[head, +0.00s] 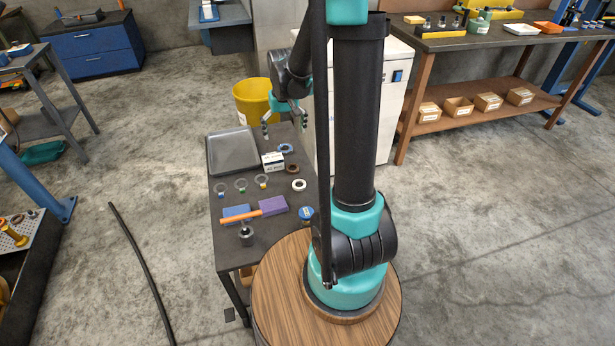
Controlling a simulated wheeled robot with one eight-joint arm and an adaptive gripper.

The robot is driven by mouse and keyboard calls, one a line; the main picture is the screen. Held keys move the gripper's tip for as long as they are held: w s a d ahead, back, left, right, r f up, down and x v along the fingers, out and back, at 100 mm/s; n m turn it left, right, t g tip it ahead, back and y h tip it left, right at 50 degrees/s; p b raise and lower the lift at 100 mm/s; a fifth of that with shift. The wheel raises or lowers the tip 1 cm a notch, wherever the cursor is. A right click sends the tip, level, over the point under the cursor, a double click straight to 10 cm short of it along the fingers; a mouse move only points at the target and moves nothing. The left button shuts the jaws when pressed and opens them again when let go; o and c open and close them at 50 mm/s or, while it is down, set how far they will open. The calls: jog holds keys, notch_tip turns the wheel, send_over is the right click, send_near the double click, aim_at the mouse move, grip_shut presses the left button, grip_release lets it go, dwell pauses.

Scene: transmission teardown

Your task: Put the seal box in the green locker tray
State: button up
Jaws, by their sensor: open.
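A small white box with dark print (273,160), which looks like the seal box, stands on the dark table (228,258) beside the grey tray. My gripper (286,124) is open and empty, with its fingers pointing down above the far end of this table, beyond the white box and apart from it. A green, tray-like thing (43,152) lies low under the grey stand at left. I cannot tell whether it is the green locker tray.
A grey tray (231,152) lies on the table's far left. Several rings, a blue block (236,213), a purple block (272,206) and an orange-handled tool (254,213) lie nearer. A yellow bin (253,100) stands behind. A workbench (450,40) stands at right.

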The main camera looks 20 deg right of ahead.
jog(key=s+d+f+t, duration=0.1)
jog(key=s+t, duration=0.1)
jog(key=s, duration=1.8)
jog(key=shift+d+f+t, duration=0.15)
jog(key=shift+d+t, duration=0.05)
jog(key=shift+t, duration=0.2)
jog(key=shift+s+f, duration=0.15)
jog(key=shift+s, duration=0.1)
jog(key=shift+c, duration=0.7)
jog(key=shift+w, duration=0.1)
jog(key=shift+c, duration=1.3)
jog(key=n+g+h, duration=0.4)
jog(key=n+h, duration=0.1)
jog(key=n, duration=1.3)
send_over(270, 157)
jog(key=a, duration=0.6)
notch_tip(270, 157, down, 9)
jog(key=x, duration=1.1)
jog(key=shift+a+f, duration=0.1)
jog(key=shift+f, duration=0.1)
jog(key=shift+x, duration=2.85)
